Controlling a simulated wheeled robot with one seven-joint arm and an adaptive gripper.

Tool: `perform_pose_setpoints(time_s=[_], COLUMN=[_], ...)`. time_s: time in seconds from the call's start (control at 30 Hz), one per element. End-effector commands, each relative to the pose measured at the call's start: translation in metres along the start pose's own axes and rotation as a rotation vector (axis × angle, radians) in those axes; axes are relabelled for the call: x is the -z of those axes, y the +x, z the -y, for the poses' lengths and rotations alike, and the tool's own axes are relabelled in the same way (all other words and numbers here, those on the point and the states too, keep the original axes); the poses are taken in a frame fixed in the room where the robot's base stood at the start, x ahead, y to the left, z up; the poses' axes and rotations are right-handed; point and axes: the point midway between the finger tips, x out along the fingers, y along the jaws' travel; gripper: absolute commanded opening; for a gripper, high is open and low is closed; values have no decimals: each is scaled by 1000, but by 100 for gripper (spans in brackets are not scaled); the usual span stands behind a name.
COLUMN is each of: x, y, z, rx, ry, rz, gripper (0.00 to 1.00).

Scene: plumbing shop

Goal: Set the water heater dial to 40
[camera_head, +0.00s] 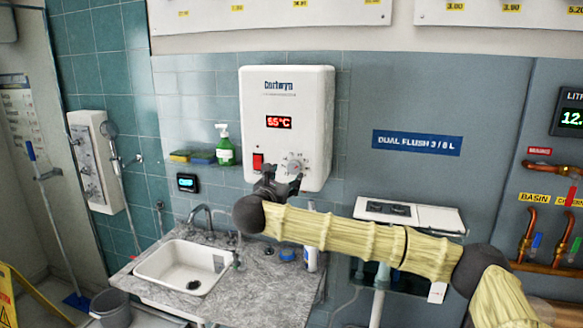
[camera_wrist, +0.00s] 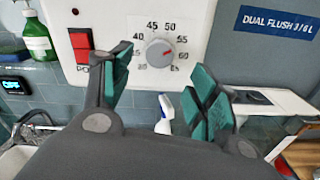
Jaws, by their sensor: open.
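The white water heater (camera_head: 287,105) hangs on the tiled wall, and its red display (camera_head: 279,122) reads 55°C. Its round grey dial (camera_wrist: 159,53) sits low on the front, ringed by numbers from about 35 at left, over 45 and 50 at the top, to 60 at right. I cannot clearly read the dial's pointer. My gripper (camera_wrist: 163,72) is open, with its green-padded fingers either side of the dial in the wrist view and nothing between them. In the head view my gripper (camera_head: 281,183) is just below the dial (camera_head: 295,166), partly covering the heater's lower edge.
A red power switch (camera_wrist: 81,45) is left of the dial, near my left finger. A green soap bottle (camera_head: 224,147) stands on a small shelf to the left. Below are a sink (camera_head: 183,268) and grey counter (camera_head: 262,284). A white cistern lid (camera_head: 432,217) is at the right.

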Motion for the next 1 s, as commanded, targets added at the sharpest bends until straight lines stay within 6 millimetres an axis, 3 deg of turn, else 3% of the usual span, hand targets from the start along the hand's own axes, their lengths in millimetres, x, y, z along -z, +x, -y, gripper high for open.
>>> perform_pose_setpoints(time_s=[0.2,0.4,0.87,1.0], x=[-3,-2,0,0], y=[36,59,68,68], z=[0,0,0,0], rx=[3,1,-1,-1], ry=[-2,-2,-2,-2], rz=[-1,0,0,0], gripper=[60,60,60,36])
